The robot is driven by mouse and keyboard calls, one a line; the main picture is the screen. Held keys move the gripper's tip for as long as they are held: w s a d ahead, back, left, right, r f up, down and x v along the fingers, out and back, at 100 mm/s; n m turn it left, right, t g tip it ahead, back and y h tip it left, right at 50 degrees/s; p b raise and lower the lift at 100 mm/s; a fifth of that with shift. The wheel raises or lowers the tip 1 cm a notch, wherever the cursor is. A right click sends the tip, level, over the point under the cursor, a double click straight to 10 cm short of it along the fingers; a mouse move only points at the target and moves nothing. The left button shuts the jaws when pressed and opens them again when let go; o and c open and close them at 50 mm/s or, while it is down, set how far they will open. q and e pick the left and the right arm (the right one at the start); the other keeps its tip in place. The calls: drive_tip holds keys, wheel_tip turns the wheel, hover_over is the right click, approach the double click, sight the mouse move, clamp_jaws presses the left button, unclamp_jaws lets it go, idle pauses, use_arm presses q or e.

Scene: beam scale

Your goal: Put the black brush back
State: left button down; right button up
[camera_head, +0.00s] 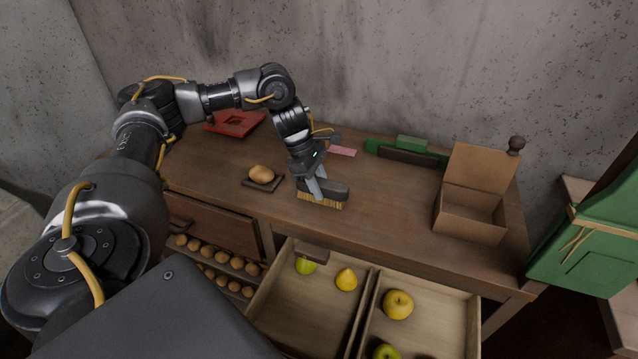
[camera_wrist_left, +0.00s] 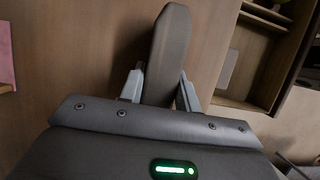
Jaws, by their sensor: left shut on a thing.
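The black brush (camera_head: 335,191) has a dark back and tan bristles that face down. It is at the middle of the wooden table, near the front edge. My left gripper (camera_head: 316,187) is shut on the brush from above. In the left wrist view the dark back of the brush (camera_wrist_left: 168,55) stands between the two grey fingers of my left gripper (camera_wrist_left: 160,90). I cannot tell whether the bristles touch the tabletop. My right gripper is not in view.
A potato-like item (camera_head: 261,174) sits on a small dark plate left of the brush. An open cardboard box (camera_head: 470,215) stands at the right. A green-and-black object (camera_head: 405,150) and a pink piece (camera_head: 342,151) lie behind. An open drawer (camera_head: 365,315) with several fruits juts out in front.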

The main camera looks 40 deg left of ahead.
sight(318, 180)
use_arm(q)
drive_tip(key=shift+f, duration=0.25)
drive_tip(key=c, duration=1)
unclamp_jaws()
drive_tip(key=shift+r, duration=0.35)
drive_tip(key=shift+a+r, duration=0.15)
drive_tip(key=shift+r, duration=0.1)
drive_tip(key=v, duration=0.5)
drive_tip(key=p+v, duration=0.2)
drive_tip(key=v, duration=0.4)
drive_tip(key=shift+s+r, duration=0.1)
drive_tip(key=shift+a, duration=0.1)
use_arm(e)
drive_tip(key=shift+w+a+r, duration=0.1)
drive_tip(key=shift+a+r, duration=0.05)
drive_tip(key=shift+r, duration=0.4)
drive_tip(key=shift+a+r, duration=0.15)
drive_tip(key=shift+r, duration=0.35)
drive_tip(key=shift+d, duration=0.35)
